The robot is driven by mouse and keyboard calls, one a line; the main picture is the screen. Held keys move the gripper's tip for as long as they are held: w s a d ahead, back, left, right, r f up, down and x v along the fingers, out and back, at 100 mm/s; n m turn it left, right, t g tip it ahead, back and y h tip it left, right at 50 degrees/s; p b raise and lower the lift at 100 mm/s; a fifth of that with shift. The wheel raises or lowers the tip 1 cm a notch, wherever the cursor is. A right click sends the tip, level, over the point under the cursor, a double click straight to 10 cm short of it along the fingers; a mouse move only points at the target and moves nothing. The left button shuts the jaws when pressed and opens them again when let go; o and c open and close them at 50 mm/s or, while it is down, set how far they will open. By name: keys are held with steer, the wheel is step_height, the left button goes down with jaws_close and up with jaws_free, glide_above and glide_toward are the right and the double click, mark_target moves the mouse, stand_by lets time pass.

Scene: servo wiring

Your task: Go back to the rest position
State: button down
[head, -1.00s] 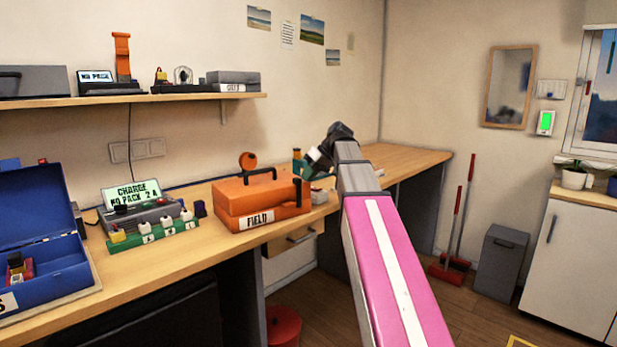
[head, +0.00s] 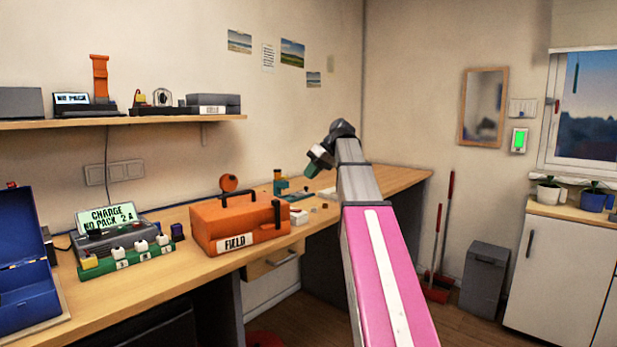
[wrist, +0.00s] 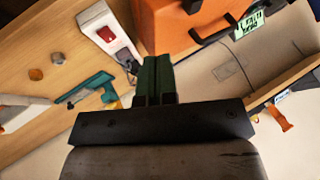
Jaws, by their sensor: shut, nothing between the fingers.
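My gripper (head: 314,167) is at the end of my arm, in the air over the bench (head: 395,180), to the right of the orange FIELD case (head: 215,222). In the wrist view its green fingers (wrist: 157,65) are together with nothing between them. Beyond them the wrist view shows part of the orange case (wrist: 165,25) and a white box with a red part (wrist: 106,32).
A charger with a lit display (head: 106,218) and a blue box (head: 25,255) stand to the left on the bench. A teal tool (wrist: 88,88) lies near my gripper. A drawer (head: 272,262) under the bench is partly open. A shelf (head: 120,122) runs above.

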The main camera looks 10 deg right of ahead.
steer(key=s+a+f+m+h, duration=0.15)
steer(key=s+f, duration=0.25)
steer(key=f, duration=1)
steer(key=s+a+f+m+g+h, duration=0.1)
steer(key=s+f+m+h, duration=0.15)
steer(key=f, duration=1.15)
steer(key=s+a+f+m+h, duration=0.15)
steer(key=s+f, duration=0.25)
steer(key=f, duration=1)
steer(key=s+f+h, duration=0.1)
steer(key=s+f, duration=0.9)
steer(key=f, duration=0.1)
steer(key=shift+f+m+g+h, duration=0.2)
steer(key=shift+m+g+h, duration=0.15)
steer(key=shift+m, duration=0.1)
steer(key=shift+a, duration=0.1)
